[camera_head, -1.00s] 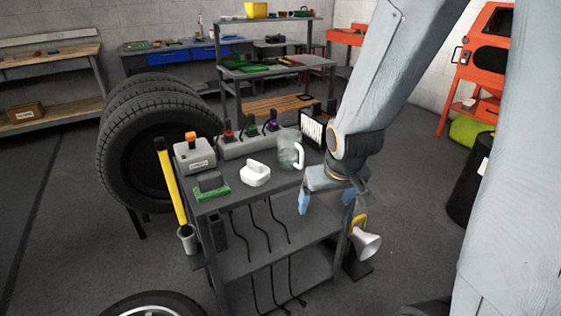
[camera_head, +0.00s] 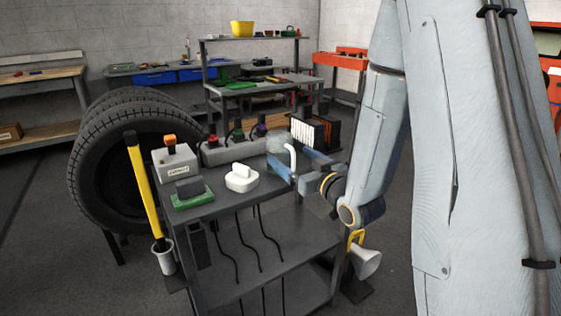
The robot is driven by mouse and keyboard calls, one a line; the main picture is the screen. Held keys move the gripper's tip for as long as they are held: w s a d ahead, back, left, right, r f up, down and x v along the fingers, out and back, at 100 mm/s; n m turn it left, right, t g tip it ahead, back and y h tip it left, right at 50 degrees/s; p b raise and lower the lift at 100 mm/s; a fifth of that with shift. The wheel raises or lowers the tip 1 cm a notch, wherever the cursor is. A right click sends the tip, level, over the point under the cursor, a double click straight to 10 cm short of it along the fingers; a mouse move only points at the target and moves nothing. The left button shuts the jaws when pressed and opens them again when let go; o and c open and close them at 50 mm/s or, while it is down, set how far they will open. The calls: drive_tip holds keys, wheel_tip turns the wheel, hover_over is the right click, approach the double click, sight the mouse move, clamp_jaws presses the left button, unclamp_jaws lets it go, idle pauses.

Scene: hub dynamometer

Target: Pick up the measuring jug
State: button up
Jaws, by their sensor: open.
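The measuring jug (camera_head: 279,142) is a clear, greyish vessel with a white handle, standing upright at the right end of the cart's top. My gripper (camera_head: 287,161) reaches in from the right at about tabletop height, with its blue fingers spread apart. The near finger is in front of the jug's lower part, and the far finger shows to the right of the white handle. The jug's lower body is partly hidden by the near finger. I cannot tell whether a finger touches the jug.
The dark cart top (camera_head: 222,205) also carries a white object (camera_head: 242,179), a green brush-like block (camera_head: 191,194), a grey box (camera_head: 175,163) and a rack with coloured knobs (camera_head: 232,150). A dark, white-striped item (camera_head: 305,133) stands close behind the gripper. Tyres (camera_head: 105,165) stand left.

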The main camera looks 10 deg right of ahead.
sight(281, 149)
drive_tip(key=x, duration=0.6)
drive_tip(key=shift+w+a+f, duration=0.2)
drive_tip(key=shift+w+f, duration=0.05)
drive_tip(key=shift+w, duration=0.05)
drive_tip(key=shift+c, duration=0.5)
drive_tip(key=c, duration=1.1)
drive_tip(key=shift+c, duration=0.6)
drive_tip(key=shift+r, duration=0.15)
